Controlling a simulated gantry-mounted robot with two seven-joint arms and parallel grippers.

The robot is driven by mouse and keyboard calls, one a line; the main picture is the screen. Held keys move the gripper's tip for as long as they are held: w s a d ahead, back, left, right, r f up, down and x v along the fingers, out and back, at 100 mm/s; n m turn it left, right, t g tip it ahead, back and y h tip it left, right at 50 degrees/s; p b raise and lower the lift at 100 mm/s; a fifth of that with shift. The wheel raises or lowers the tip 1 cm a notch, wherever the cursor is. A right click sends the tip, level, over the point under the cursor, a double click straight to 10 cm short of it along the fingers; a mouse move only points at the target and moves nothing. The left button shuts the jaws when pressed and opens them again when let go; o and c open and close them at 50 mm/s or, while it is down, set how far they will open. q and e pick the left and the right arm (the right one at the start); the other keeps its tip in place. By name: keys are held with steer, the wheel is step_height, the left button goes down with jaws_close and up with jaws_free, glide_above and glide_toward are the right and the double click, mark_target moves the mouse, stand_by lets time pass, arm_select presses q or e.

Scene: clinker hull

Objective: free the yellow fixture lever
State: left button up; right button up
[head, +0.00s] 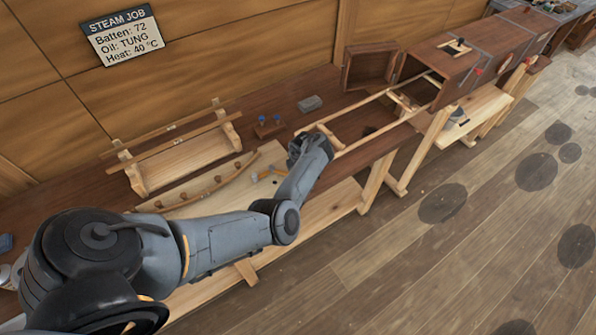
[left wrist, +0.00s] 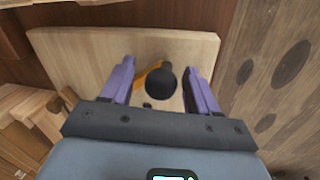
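The yellow fixture lever (left wrist: 147,74) shows in the left wrist view as a short yellow-orange bar beside a round black knob (left wrist: 162,84). Both are over a pale wooden board (left wrist: 85,55). My left gripper (left wrist: 160,68) is open, its two purple fingers on either side of the knob with a gap to each. I cannot tell how far above the board the fingertips are. In the head view, small yellow parts (head: 265,176) show on the board beside my left wrist, which hides the fingers. My right gripper is in neither view.
A curved wooden strip with pegs (head: 215,186) lies on the board. A wooden rack (head: 180,155) stands behind it. A grey block (head: 310,103) and a small peg stand (head: 268,126) sit on the brown bench. A long open wooden frame (head: 365,120) leads right to a box with an open door (head: 369,66).

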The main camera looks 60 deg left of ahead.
arm_select(q)
steer(key=shift+r, duration=0.1)
step_height(320, 180, up, 10)
steer(key=d+p, duration=0.2)
steer(key=p, duration=0.1)
steer(key=shift+s+r, duration=0.2)
stand_by(0.4)
